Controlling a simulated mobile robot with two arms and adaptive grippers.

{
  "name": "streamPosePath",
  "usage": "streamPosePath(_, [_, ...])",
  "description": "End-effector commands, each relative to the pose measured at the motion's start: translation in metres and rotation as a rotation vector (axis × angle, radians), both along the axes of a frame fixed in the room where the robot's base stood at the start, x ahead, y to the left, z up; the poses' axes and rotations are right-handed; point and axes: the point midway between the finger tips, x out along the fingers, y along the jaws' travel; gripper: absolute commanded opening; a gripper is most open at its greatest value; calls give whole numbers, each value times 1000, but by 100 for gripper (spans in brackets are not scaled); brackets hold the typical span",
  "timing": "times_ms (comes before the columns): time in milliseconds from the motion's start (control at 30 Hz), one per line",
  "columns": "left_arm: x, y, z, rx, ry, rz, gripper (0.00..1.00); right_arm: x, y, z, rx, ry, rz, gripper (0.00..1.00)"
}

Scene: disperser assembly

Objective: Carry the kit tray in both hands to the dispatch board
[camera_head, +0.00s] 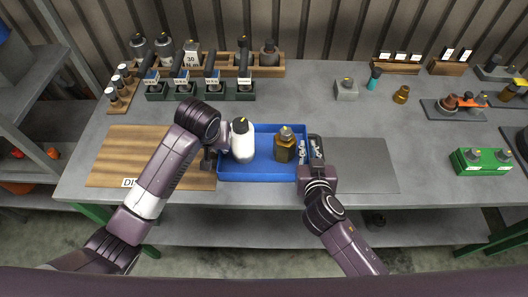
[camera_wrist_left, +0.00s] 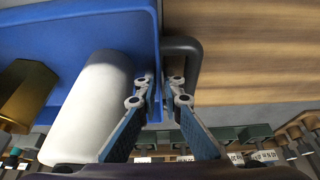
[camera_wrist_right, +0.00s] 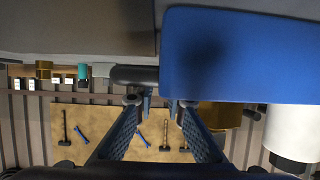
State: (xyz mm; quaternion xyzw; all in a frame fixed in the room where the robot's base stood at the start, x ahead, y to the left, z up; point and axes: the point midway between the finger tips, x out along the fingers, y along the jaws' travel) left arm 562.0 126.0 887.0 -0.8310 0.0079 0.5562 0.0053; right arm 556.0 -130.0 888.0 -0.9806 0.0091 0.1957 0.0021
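The blue kit tray (camera_head: 262,173) is near the table's front edge and holds a white bottle (camera_head: 243,142) and an amber bottle (camera_head: 285,147), both upright. My left gripper (camera_head: 211,160) is at its left side. In the left wrist view its fingers (camera_wrist_left: 160,84) close around the tray's wall beside a dark handle (camera_wrist_left: 197,58). My right gripper (camera_head: 309,166) is at the right side; its fingers (camera_wrist_right: 160,100) straddle the wall beside the other handle (camera_wrist_right: 135,75). The wooden dispatch board (camera_head: 120,153), its label partly hidden by my left arm, lies left of the tray. Any gap under the tray is hidden.
A grey mat (camera_head: 365,165) lies right of the tray. Racks with dark tools (camera_head: 200,90) stand at the back left. The dispatch board's visible surface is bare.

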Motion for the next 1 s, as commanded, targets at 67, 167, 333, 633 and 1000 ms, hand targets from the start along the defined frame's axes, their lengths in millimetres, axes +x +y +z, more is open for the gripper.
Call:
streamPosePath(67, [2,0,-6,1,2,0,7,6,0,-2,-1,-1,0,12])
streamPosePath(167, [3,0,-9,0,0,0,7,9,-1,-4,-1,1,-1,12])
streamPosePath(333, [4,0,-9,0,0,0,7,9,-1,-4,0,1,-1,12])
streamPosePath(633, [4,0,-9,0,0,0,0,9,-1,-4,-1,0,-1,0])
streamPosePath(1000, [4,0,-9,0,0,0,0,9,-1,-4,-1,0,-1,0])
